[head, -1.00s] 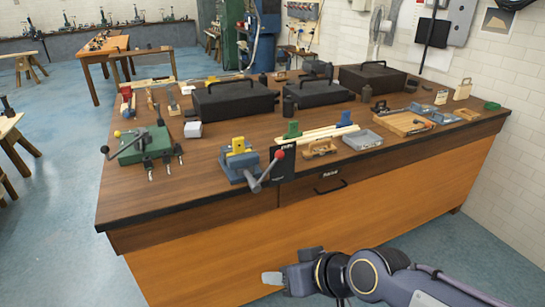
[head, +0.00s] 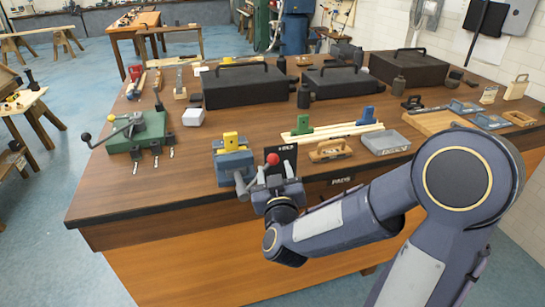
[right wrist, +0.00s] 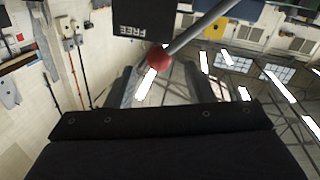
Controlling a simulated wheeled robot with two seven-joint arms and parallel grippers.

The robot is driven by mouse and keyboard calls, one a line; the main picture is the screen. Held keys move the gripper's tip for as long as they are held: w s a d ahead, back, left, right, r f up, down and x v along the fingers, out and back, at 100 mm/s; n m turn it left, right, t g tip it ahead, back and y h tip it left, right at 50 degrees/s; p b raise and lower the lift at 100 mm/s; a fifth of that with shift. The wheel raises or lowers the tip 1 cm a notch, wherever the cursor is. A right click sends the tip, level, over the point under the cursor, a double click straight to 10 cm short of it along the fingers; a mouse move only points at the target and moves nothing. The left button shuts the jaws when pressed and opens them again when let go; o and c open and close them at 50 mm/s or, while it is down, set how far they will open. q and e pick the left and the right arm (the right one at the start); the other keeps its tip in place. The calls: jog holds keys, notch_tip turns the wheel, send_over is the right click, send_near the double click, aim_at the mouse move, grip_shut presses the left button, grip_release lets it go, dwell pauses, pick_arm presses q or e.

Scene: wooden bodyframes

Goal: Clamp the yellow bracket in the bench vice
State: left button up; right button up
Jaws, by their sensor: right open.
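The blue-grey bench vice (head: 234,170) stands at the bench's front edge in the head view. The yellow bracket (head: 231,141) sits upright at its jaws; I cannot tell how tightly it is held. The vice's grey handle bar ends in a red ball (head: 272,159), which also shows in the right wrist view (right wrist: 158,58). My right gripper (head: 273,181) is at the vice's front, close to the handle. In the right wrist view its open fingers (right wrist: 160,84) lie either side of the red ball's line, with nothing gripped. My left gripper is out of view.
A black sign (head: 284,155) stands right beside the handle; its lettering reads FREE in the wrist view. A green clamp device (head: 138,134) is to the left. Black cases (head: 246,86), pale wooden strips (head: 330,131) and a grey tray (head: 385,142) fill the back and right.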

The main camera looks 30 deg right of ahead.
aim_at(274, 163)
jog(key=x, duration=0.5)
jog(key=shift+w+d+p, duration=0.2)
jog(key=shift+p, duration=0.15)
jog(key=shift+f, duration=0.1)
grip_shut()
